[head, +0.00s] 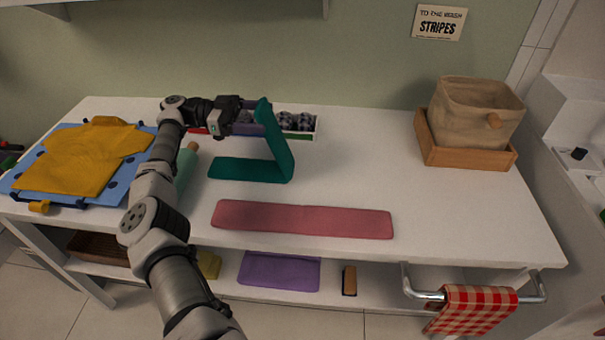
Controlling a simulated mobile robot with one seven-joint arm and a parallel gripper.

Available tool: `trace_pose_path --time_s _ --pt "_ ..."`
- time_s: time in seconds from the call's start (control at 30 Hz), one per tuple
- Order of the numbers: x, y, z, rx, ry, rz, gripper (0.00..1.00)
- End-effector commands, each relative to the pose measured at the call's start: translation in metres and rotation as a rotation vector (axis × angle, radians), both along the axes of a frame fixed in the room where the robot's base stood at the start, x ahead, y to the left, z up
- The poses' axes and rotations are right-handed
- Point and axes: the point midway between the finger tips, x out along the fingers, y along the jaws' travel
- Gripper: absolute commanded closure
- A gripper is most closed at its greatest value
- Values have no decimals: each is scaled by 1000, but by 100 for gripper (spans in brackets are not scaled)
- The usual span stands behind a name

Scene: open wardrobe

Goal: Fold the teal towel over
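The teal towel (240,170) is a long narrow strip on the white table. Its left part lies flat. Its right part rises from a bend and leans back to the left. The raised end is up at my gripper (259,108). My gripper comes in from the left and is shut on that raised end, above and behind the flat part. The fingertips are small here and partly hidden by the cloth.
A pink strip of cloth (300,219) lies flat in front. A tray (317,127) with dark rolled items stands behind the towel. A yellow garment (85,155) lies on a blue board at left. A fabric basket (475,110) stands at right. The table's right-middle is clear.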

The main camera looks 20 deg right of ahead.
Motion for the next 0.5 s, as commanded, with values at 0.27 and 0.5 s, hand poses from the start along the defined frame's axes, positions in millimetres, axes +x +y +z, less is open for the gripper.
trace_pose_path --time_s 0.27,0.5 --pt "3 5 -7 2 -1 1 31" --pt "11 24 -15 2 -1 1 31"
